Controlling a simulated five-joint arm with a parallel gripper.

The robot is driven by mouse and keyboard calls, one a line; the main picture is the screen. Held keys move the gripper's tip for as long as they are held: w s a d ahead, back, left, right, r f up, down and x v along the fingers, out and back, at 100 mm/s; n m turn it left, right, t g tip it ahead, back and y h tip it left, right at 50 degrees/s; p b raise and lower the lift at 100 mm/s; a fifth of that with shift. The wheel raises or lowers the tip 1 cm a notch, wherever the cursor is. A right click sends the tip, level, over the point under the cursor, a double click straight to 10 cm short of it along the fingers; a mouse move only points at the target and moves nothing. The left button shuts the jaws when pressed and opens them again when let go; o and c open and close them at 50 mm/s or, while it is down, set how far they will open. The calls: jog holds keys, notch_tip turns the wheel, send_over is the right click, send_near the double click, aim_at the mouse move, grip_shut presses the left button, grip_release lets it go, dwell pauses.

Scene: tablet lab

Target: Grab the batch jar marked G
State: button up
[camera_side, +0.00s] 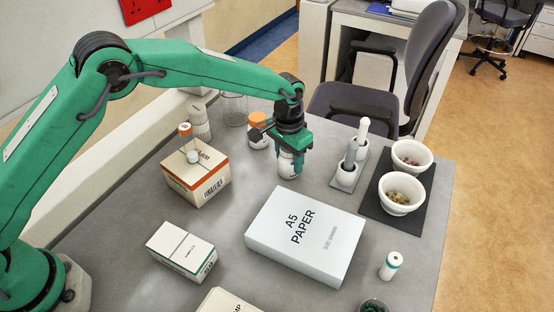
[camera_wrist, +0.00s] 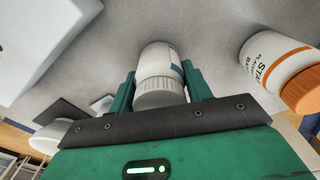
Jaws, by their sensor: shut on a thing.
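My gripper (camera_side: 291,152) is shut on a white jar (camera_side: 288,168) at the back middle of the grey table. In the wrist view the jar (camera_wrist: 158,62) sits between the two green jaws of my gripper (camera_wrist: 160,88). It has a ribbed white lid and a bluish label edge on its right side. No letter can be read on it. The jaws hide part of the jar in the side view. It seems to be at or close to the table surface; any gap under it cannot be told.
An orange-lidded jar (camera_side: 257,134) stands just left of the held jar. A carton (camera_side: 196,174) bears a small vial. An A5 paper pack (camera_side: 305,235) lies in front. A small white bottle (camera_side: 391,265) stands front right.

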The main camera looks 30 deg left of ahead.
jog(key=shift+r, duration=0.7)
jog(key=r, duration=0.3)
jog(key=shift+s+d+r, duration=0.1)
jog(key=shift+s+d, duration=0.15)
jog(key=shift+s, duration=0.05)
jog(key=s+d+r, duration=0.6)
jog(key=s, duration=0.3)
jog(key=shift+r, duration=0.2)
jog(key=shift+s+d, duration=0.1)
